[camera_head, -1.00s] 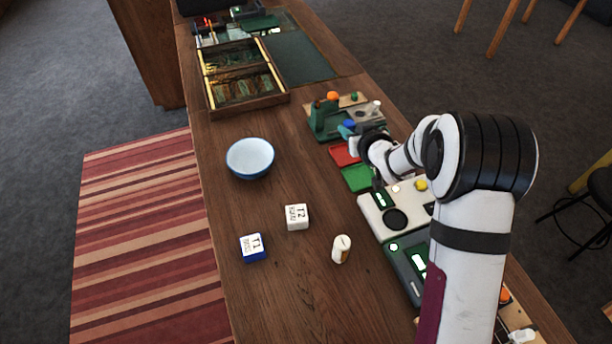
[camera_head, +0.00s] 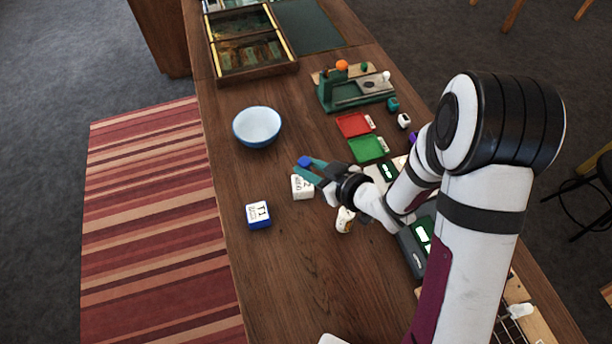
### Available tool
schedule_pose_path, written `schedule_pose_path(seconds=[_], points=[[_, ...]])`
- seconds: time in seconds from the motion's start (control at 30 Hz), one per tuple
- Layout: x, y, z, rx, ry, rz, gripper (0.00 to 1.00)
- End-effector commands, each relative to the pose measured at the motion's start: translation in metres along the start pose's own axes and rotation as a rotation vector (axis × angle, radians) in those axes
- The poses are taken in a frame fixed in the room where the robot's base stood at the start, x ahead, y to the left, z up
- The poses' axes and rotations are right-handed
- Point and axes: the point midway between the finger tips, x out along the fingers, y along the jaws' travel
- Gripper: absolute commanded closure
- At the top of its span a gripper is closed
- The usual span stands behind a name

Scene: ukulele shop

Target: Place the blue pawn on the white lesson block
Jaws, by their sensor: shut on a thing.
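The blue pawn (camera_head: 304,161) shows as a small blue shape between the teal fingertips of my gripper (camera_head: 309,169). My gripper is shut on it. The white lesson block (camera_head: 301,188), marked T2, stands on the wooden counter just below the pawn in the picture. The fingers pass over the block's upper edge and hide part of it. The pawn appears to be above the counter near the block's far side; I cannot tell whether it touches the block. The pawn's lower part is hidden.
A blue-sided block (camera_head: 258,215) marked T1 stands to the left. A white bottle-like piece (camera_head: 344,220) is partly behind my wrist. A blue bowl (camera_head: 257,126), a red tray (camera_head: 354,125) and a green tray (camera_head: 367,149) lie farther back. The front left counter is clear.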

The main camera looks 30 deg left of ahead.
Motion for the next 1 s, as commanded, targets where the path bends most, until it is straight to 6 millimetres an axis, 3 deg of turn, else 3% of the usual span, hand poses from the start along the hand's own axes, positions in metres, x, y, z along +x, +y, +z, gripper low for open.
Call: schedule_pose_path(seconds=[0.27,0.63,0.67,0.8,1.0], points=[[0.026,-0.004,0.035,0.002,-0.002,0.001,1.00],[0.028,-0.003,0.039,0.001,0.000,0.002,1.00],[0.028,-0.003,0.039,0.001,0.001,0.002,0.68],[0.028,-0.003,0.039,0.001,0.001,0.002,0.43],[0.028,-0.003,0.039,0.001,0.000,0.001,0.41]])
